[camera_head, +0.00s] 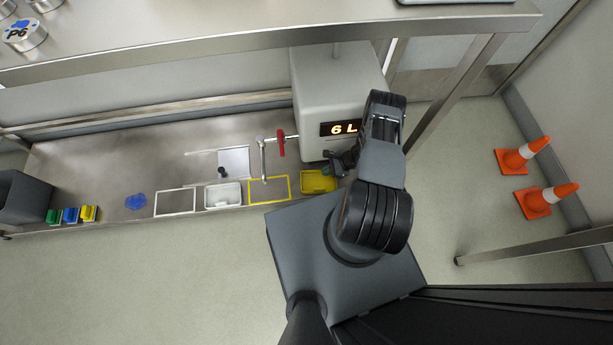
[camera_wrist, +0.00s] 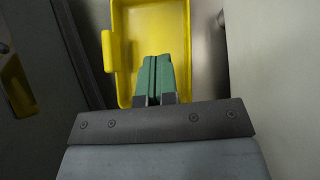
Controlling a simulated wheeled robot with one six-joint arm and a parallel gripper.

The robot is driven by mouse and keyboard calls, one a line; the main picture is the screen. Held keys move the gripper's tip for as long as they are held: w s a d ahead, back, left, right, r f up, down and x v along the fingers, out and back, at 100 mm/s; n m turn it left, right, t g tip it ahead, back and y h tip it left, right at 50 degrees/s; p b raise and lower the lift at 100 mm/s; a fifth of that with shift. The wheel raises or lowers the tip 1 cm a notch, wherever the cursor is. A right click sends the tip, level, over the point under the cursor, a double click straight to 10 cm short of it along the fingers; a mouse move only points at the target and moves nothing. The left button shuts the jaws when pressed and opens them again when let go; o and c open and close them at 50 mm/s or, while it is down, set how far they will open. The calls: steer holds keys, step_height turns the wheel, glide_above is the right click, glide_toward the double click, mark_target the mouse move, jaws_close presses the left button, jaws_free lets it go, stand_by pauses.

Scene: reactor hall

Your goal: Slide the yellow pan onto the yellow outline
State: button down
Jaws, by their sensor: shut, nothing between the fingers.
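The yellow pan (camera_head: 318,181) is a shallow rectangular tray on the low steel bench, just right of the yellow outline (camera_head: 269,190). It is apart from the outline, which looks empty. The pan fills the top of the wrist view (camera_wrist: 150,22), with a raised yellow grip on its left side. My gripper (camera_head: 336,166) is at the pan's right end. In the wrist view its green fingertips (camera_wrist: 154,62) are together and empty, overlapping the pan's near end. I cannot tell whether they touch it.
A grey box with a lit display (camera_head: 310,90) stands behind the pan. A white tray (camera_head: 223,195) sits left of the outline, with a white outline (camera_head: 175,202) beyond.

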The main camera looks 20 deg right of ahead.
mark_target(307, 181)
steer(key=b+x, duration=0.1)
steer(key=x, duration=0.5)
steer(key=shift+a+f+b, duration=0.25)
steer(key=shift+f+b, duration=0.1)
steer(key=shift+w+a+r, duration=0.1)
steer(key=shift+a, duration=0.45)
steer(key=shift+w+a+r, duration=0.1)
steer(key=shift+w+a, duration=0.05)
steer(key=shift+a, duration=0.35)
steer(key=shift+w+a, duration=0.2)
steer(key=shift+a, duration=0.6)
